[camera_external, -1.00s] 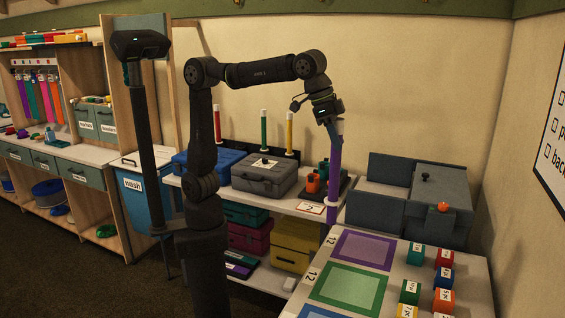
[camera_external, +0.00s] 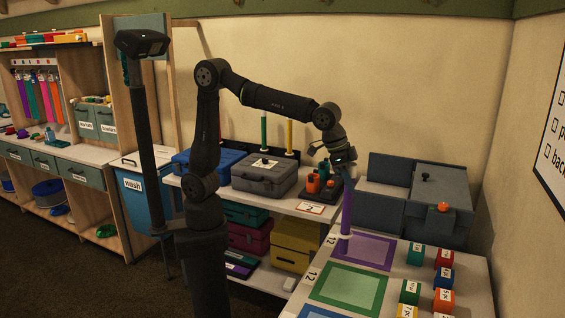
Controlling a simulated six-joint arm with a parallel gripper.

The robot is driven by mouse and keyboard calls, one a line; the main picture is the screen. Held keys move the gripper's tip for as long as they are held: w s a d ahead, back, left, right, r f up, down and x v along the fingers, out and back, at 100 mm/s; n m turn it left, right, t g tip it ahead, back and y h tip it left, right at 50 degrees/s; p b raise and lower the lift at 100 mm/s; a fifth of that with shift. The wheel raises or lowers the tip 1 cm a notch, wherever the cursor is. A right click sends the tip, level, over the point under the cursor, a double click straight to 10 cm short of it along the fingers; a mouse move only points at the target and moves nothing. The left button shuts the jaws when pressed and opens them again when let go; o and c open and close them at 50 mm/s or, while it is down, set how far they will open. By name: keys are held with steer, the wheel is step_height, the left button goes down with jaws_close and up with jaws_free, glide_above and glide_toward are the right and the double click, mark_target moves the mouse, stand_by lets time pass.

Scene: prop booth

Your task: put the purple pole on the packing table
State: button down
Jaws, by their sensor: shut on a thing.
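The purple pole (camera_external: 347,208) is upright in my gripper (camera_external: 344,168), which is shut on its top end. A pale band (camera_external: 345,237) circles the pole near its bottom. The pole's lower end is at the left edge of the purple square on the white table (camera_external: 400,274) at the front right, which I take to be the packing table. I cannot tell whether the pole touches the tabletop or is just above it. The fingertips are small and partly hidden.
Beside the purple square (camera_external: 366,250) lies a green square (camera_external: 348,287). Several small labelled blocks (camera_external: 445,258) stand to the right. A grey box unit (camera_external: 438,195) is behind the table. A shelf with grey (camera_external: 265,174) and blue cases is to the left. Green (camera_external: 264,131) and yellow (camera_external: 290,135) poles stand behind it.

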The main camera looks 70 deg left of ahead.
steer(key=w+a+f, duration=0.1)
steer(key=w+f, duration=0.3)
steer(key=f, duration=0.2)
steer(key=shift+a+f, duration=0.25)
steer(key=shift+f, duration=0.15)
steer(key=c, duration=1)
jaws_free()
steer(key=v, duration=1.2)
steer(key=shift+w, duration=0.1)
